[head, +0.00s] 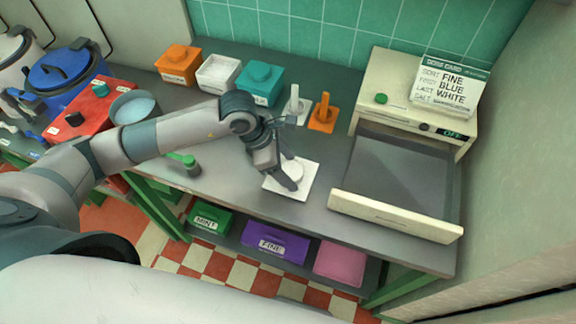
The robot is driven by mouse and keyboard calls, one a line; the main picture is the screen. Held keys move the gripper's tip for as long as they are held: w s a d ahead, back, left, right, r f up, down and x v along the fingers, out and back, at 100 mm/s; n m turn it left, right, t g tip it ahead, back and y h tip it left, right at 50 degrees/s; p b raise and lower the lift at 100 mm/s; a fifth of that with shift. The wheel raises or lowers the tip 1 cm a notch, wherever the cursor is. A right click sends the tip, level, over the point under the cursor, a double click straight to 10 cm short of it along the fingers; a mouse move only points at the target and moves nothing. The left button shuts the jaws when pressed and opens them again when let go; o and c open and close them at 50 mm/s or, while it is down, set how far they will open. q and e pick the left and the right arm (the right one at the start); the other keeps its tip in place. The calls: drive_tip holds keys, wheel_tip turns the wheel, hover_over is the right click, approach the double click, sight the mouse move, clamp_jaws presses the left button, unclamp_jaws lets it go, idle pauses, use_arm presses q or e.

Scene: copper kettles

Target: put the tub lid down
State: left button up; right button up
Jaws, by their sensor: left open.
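A white square tub lid (306,187) with a round raised middle lies on the grey counter, near its front edge. My left gripper (284,181) is right over the lid, pointing down, its jaws open by the round middle. The fingers hide part of the lid, and I cannot tell whether they touch it. The white tub (219,74) at the back has no lid knob showing and seems to hold something pale. The right gripper is not in view.
An orange tub (179,62) and a teal tub (260,82) flank the white one. A cream machine with an open drawer (397,217) is on the right.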

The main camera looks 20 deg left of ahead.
use_arm(q)
drive_tip(key=shift+r, duration=0.2)
drive_tip(key=shift+a+r, duration=0.15)
drive_tip(key=b+v, duration=0.4)
drive_tip(key=v, duration=0.7)
drive_tip(key=shift+r+b, duration=0.2)
drive_tip(key=shift+b, duration=0.15)
drive_tip(key=shift+s+a, duration=0.1)
